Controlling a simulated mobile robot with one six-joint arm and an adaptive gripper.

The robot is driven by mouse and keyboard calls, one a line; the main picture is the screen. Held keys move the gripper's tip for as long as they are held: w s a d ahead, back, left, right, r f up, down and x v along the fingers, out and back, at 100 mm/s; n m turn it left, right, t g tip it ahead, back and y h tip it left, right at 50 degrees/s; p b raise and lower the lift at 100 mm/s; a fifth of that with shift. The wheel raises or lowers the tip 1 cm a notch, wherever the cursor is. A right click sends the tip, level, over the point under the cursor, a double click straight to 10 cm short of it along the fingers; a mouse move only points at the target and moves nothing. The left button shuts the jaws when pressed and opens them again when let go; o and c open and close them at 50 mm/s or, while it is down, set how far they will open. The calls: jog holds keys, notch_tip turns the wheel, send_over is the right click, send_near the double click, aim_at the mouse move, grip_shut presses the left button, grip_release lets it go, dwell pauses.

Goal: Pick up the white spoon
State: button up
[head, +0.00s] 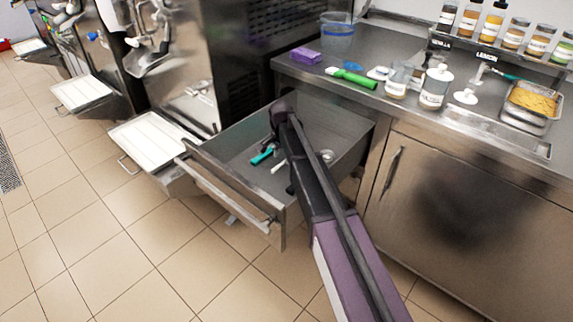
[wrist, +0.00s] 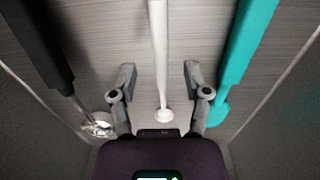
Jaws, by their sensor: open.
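The white spoon (wrist: 159,50) lies in the open drawer, running lengthwise up the middle of the wrist view, with a small round end near my gripper. In the head view a short part of the white spoon (head: 278,166) shows beside my arm. My gripper (wrist: 158,80) is open, with one finger on each side of the spoon's line and space between finger and spoon on both sides. How far above the spoon it is, I cannot tell.
A teal utensil (wrist: 243,50) lies right of the spoon in the wrist view, and a black-handled one (wrist: 35,45) lies left. The drawer (head: 227,187) has walls close around. The counter (head: 345,93) above holds bottles, a green-handled tool (head: 351,77) and a purple sponge (head: 305,56).

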jog(key=shift+f+b, duration=0.95)
jog(key=shift+f, duration=0.35)
grip_shut()
